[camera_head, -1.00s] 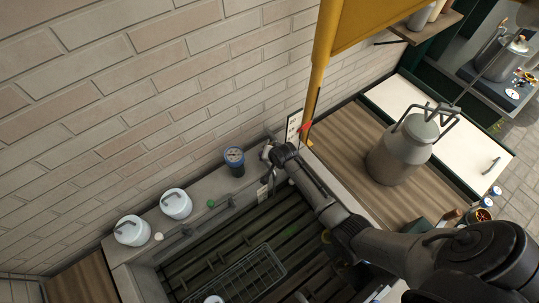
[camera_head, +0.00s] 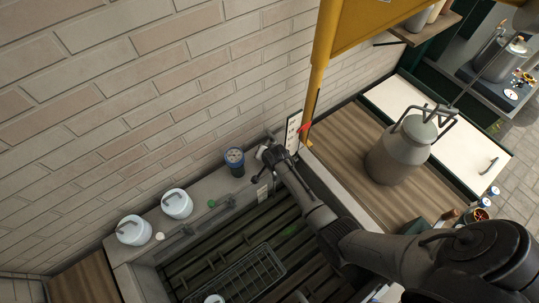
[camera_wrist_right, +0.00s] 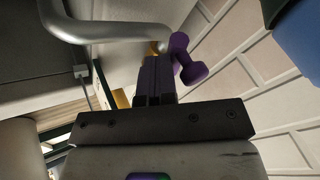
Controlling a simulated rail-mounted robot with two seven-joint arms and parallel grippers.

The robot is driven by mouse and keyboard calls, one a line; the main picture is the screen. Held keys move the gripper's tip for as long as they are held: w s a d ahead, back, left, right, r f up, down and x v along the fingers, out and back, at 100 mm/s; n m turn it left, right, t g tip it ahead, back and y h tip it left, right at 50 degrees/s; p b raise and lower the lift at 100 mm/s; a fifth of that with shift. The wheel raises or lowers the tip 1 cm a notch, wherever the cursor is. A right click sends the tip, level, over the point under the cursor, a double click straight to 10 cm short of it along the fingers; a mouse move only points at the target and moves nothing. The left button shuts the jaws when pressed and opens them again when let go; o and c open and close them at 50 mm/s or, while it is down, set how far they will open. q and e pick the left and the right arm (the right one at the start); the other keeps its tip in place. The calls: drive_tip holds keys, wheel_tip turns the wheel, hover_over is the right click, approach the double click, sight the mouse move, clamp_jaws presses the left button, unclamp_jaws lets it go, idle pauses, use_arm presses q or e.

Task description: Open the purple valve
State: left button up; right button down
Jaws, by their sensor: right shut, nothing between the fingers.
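The purple valve handle (camera_wrist_right: 187,60) shows in the right wrist view, a small knobbed lever by a bent grey metal pipe (camera_wrist_right: 105,28). My right gripper (camera_wrist_right: 156,62) is shut and empty, its dark fingers close together just left of the handle. I cannot tell whether they touch it. In the head view my right gripper (camera_head: 267,156) is at the back wall above the basin's right end. The purple handle cannot be made out there behind my arm. My left gripper is not in view.
A blue-rimmed gauge (camera_head: 235,158) stands on the ledge left of my gripper, with two white lidded pots (camera_head: 177,204) further left. A wire basket (camera_head: 250,275) lies in the slatted basin. A metal churn (camera_head: 395,155) stands on the wooden counter at right. A yellow post (camera_head: 316,85) rises behind.

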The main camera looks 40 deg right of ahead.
drive_tip(key=shift+w+a, duration=0.6)
drive_tip(key=shift+w, duration=0.25)
drive_tip(key=shift+w+a, duration=0.2)
drive_tip(key=shift+w, duration=0.4)
drive_tip(key=shift+a+r+p, duration=0.1)
drive_tip(key=shift+r+p, duration=0.05)
drive_tip(key=shift+p, duration=0.25)
drive_tip(key=s+a+f+p+v, duration=0.1)
drive_tip(key=a+p+v, duration=0.1)
drive_tip(key=v, duration=1)
drive_tip(key=shift+s+p, duration=0.2)
drive_tip(key=shift+p, duration=0.15)
